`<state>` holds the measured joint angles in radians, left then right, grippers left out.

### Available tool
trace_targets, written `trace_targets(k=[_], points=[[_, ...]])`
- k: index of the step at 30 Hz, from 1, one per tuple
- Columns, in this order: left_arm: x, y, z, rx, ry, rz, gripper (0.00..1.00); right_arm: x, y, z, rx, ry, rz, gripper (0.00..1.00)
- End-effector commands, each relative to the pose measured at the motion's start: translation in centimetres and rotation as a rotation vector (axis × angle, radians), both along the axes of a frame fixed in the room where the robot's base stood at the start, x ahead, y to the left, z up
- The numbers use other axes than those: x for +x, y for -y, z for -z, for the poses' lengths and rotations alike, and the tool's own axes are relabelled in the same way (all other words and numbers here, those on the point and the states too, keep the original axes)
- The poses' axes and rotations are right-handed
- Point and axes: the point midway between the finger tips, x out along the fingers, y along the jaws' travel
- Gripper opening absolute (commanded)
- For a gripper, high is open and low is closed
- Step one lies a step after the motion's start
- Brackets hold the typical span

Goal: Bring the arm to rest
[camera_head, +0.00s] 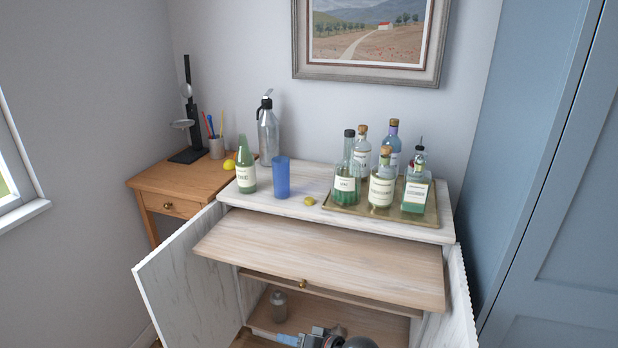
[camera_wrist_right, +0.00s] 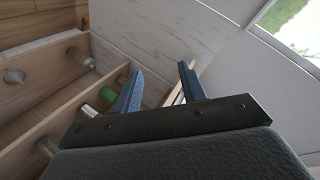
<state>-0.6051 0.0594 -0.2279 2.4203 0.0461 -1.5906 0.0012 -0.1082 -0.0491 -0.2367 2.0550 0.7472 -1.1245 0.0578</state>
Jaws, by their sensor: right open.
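My right gripper (camera_head: 290,338) shows at the bottom edge of the head view, in front of the open cabinet's lower shelf; only part of it is in the picture. In the right wrist view its two blue fingers (camera_wrist_right: 160,70) stand apart with nothing held between them. Behind them are a pale door panel and the wooden cabinet shelves. My left gripper is in neither view.
The white cabinet (camera_head: 290,209) has both doors open, the left door (camera_head: 185,280) reaching forward. A wooden pull-out board (camera_head: 320,257) juts out, bare. Bottles stand on a brass tray (camera_head: 428,214); a blue cup (camera_head: 282,178) stands left. A jar (camera_head: 278,306) sits inside.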

Motion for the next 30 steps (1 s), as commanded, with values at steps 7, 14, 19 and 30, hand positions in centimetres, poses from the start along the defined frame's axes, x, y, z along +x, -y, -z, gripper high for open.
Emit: trace_targets(k=[7,14,19,30], points=[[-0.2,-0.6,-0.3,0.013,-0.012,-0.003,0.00,-7.5,7.5,2.9,-0.482,-0.080,-0.037,0.41],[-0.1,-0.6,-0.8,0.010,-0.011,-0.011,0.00,-15.3,14.5,4.0,-0.761,-0.200,0.023,0.41],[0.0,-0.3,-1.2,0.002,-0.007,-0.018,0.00,-20.1,16.9,4.5,-0.828,-0.239,0.046,0.41],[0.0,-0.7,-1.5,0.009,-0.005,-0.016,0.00,-28.8,17.8,8.4,-0.848,-0.375,-0.021,0.41]])
